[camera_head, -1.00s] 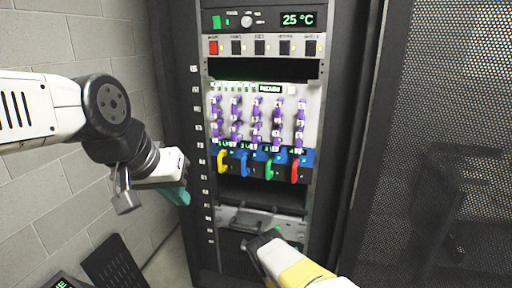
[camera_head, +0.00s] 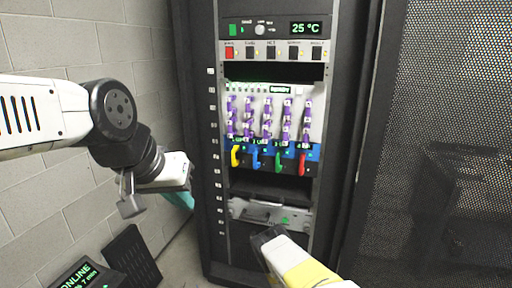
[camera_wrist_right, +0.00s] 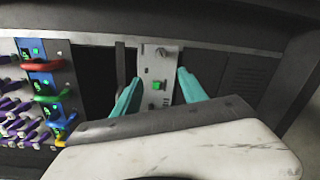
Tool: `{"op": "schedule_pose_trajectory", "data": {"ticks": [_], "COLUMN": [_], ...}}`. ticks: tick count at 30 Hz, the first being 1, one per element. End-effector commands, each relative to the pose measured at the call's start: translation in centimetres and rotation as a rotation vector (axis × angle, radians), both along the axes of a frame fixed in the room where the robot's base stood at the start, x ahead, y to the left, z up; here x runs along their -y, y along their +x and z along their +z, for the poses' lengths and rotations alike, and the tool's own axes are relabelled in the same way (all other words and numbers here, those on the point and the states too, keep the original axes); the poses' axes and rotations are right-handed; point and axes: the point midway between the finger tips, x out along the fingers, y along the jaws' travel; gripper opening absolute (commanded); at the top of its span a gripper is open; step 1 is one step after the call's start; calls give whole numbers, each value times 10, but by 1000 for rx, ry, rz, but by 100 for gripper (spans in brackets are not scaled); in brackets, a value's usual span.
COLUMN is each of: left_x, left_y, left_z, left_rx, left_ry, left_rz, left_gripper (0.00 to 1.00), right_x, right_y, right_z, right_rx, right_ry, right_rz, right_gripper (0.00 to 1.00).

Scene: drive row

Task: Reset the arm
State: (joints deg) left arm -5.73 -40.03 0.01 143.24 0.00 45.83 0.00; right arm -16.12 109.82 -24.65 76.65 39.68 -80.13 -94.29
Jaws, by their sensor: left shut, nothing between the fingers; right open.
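My left arm comes in from the left, and its gripper (camera_head: 180,199) hangs low beside the rack with teal fingers pointing down to the right. It is shut and empty, and it touches nothing that I can see. My right arm (camera_head: 296,268), white and yellow, reaches up from the bottom towards the rack's lower part; its fingertips are hidden in the head view. In the right wrist view the right gripper (camera_wrist_right: 157,95) is open. Its two teal fingers stand apart, with a grey panel (camera_wrist_right: 160,60) bearing a green mark between them in the picture and nothing held.
The rack (camera_head: 207,150) carries purple connectors (camera_head: 267,120), coloured handles (camera_head: 278,158) and a grey drive front (camera_head: 252,212) near my right gripper. A perforated door (camera_head: 440,110) stands at the right. A dark panel with an "ONLINE" display (camera_head: 78,274) is at the lower left.

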Motion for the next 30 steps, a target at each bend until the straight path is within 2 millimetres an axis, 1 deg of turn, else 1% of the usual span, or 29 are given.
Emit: {"op": "schedule_pose_trajectory", "data": {"ticks": [8,11,14,17,18,20,21,23,24,26,27,29,30], "left_x": [0,0,0,0,0,0,0,0,0,0,0,0,0], "left_y": [0,0,0,0,0,0,0,0,0,0,0,0,0], "left_z": [0,0,0,0,0,0,0,0,0,0,0,0,0], "left_rx": [1,1,1,1,1,1,1,1,1,1,1,1,1], "left_ry": [0,0,0,0,0,0,0,0,0,0,0,0,0], "left_rz": [0,0,0,0,0,0,0,0,0,0,0,0,0], "left_gripper": [0,0,0,0,0,0,0,0,0,0,0,0,0], "right_x": [3,5,5,7,7,6,6,3,1,-1,-4,-8,-10], "right_y": [32,46,62,79,86,95,99,104,106,106,105,102,98], "right_z": [33,51,73,104,121,145,163,189,206,233,252,279,297], "right_rx": [-13,-21,-29,-41,-45,-57,-65,-77,-87,-101,-110,-126,-138], "right_ry": [132,203,291,407,464,557,620,712,774,863,921,1008,1063], "right_rz": [-44,-66,-90,-122,-137,-158,-173,-190,-202,-218,-227,-242,-249], "right_gripper": [50,50,50,50,50,50,50,50,50,50,50,50,50]}}
